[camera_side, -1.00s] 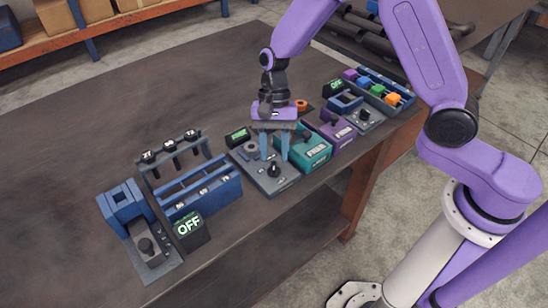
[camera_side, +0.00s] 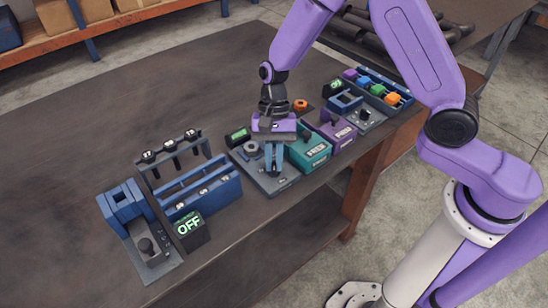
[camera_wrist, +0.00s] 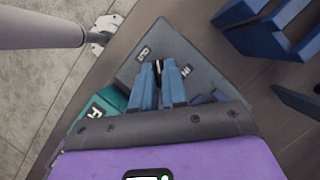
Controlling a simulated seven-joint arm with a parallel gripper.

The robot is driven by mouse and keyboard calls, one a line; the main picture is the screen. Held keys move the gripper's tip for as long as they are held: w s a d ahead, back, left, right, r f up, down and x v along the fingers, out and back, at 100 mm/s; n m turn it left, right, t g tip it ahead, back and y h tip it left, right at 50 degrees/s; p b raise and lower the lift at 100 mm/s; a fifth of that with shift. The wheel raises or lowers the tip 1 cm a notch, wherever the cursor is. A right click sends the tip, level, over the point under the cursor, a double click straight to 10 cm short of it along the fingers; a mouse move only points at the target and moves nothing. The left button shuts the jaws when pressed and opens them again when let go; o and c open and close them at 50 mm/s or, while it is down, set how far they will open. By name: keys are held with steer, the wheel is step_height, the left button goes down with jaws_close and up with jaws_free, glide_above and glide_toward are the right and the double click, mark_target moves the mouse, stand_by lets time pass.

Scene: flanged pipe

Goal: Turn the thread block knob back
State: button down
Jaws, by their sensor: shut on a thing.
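A grey block plate (camera_side: 286,183) lies on the table under my gripper (camera_side: 273,172). A grey ring-shaped part (camera_side: 250,147) sits on the plate at the left of the fingers. My gripper points down with its blue fingers drawn close together on the plate's black knob. In the wrist view, a sliver of the dark knob (camera_wrist: 158,66) shows between the fingertips of my gripper (camera_wrist: 160,82); the fingers hide most of it. The wrist view also shows letters on the plate (camera_wrist: 175,48) on either side of the knob.
A teal box (camera_side: 318,155) and a purple box (camera_side: 345,135) stand close on the right. A small green-lit display (camera_side: 238,136) is behind the plate. A blue rack (camera_side: 205,190), a display reading OFF (camera_side: 188,225) and a blue clamp-like unit (camera_side: 122,205) stand to the left.

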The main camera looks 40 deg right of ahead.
mark_target(255, 151)
steer(key=shift+n, duration=0.3)
steer(key=n+h, duration=0.1)
steer(key=n, duration=0.1)
steer(key=shift+a+n, duration=0.1)
steer(key=shift+n, duration=0.3)
steer(key=shift+w+a+n+g+h, duration=0.15)
steer(key=shift+n+h, duration=0.3)
steer(key=shift+n, duration=0.65)
steer(key=shift+s+d+n+g+h, duration=0.1)
steer(key=shift+n+g+h, duration=0.25)
steer(key=shift+n, duration=0.75)
steer(key=c, duration=1.2)
jaws_free()
steer(key=shift+o, duration=0.2)
steer(key=v, duration=1.7)
steer(key=shift+a+r, duration=0.25)
steer(key=shift+r, duration=0.05)
